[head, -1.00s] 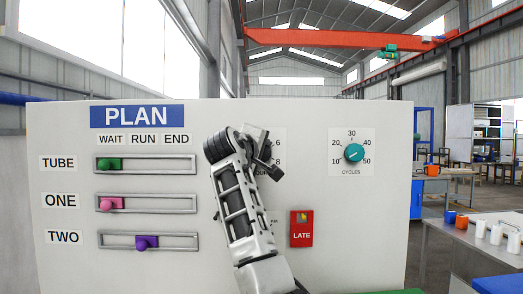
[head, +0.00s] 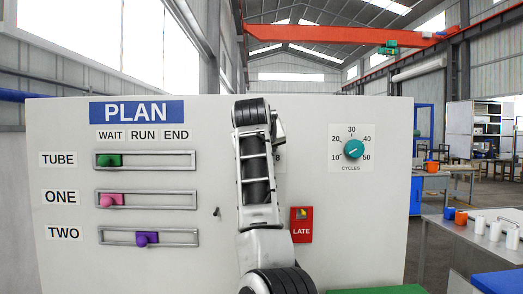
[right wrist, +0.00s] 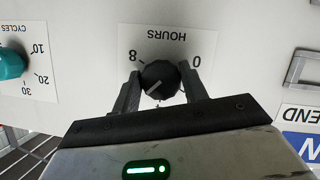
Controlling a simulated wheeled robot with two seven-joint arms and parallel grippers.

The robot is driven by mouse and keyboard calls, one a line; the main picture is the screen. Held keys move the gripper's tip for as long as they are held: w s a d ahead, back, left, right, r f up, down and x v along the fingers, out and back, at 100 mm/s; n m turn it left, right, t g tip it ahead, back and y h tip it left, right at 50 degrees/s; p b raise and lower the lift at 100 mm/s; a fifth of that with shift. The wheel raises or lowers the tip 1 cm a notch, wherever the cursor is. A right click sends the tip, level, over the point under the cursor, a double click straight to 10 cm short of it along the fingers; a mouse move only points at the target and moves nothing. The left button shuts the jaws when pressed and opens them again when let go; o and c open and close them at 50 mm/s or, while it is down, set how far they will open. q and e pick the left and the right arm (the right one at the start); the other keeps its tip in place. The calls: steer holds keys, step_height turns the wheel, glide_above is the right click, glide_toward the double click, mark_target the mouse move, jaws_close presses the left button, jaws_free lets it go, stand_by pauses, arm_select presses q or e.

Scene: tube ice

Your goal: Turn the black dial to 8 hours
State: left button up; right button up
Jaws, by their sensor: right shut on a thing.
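The black dial (right wrist: 160,80) sits under the upside-down word HOURS in the right wrist view. My right gripper (right wrist: 160,84) is shut on it, one finger on each side. The dial's pale pointer line slants to the lower left in that view, below the 8 (right wrist: 133,57) and away from the 0 (right wrist: 198,61). The other numerals are hidden behind my gripper. In the head view my right arm covers the dial and gripper; an 8 (head: 282,156) shows at the arm's edge. My left gripper is not in view.
A table with cups (head: 480,226) stands at the far right.

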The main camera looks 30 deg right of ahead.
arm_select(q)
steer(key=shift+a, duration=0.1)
arm_select(e)
steer(key=shift+d+m+t+y, duration=0.1)
steer(key=shift+m+t+y, duration=0.7)
steer(key=shift+m, duration=1)
steer(key=shift+a+m+t+y, duration=0.1)
steer(key=shift+m+t+y, duration=0.75)
steer(key=shift+m, duration=0.95)
steer(key=shift+d+m+t+y, duration=0.1)
steer(key=shift+m+t+y, duration=0.7)
steer(key=shift+m, duration=1)
steer(key=o, duration=1)
arm_select(q)
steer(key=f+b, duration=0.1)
steer(key=b, duration=0.1)
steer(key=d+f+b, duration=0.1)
steer(key=b, duration=0.1)
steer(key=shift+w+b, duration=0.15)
steer(key=shift+b, duration=0.2)
arm_select(e)
steer(key=v, duration=1.6)
steer(key=shift+d+r, duration=0.1)
steer(key=shift+r, duration=0.05)
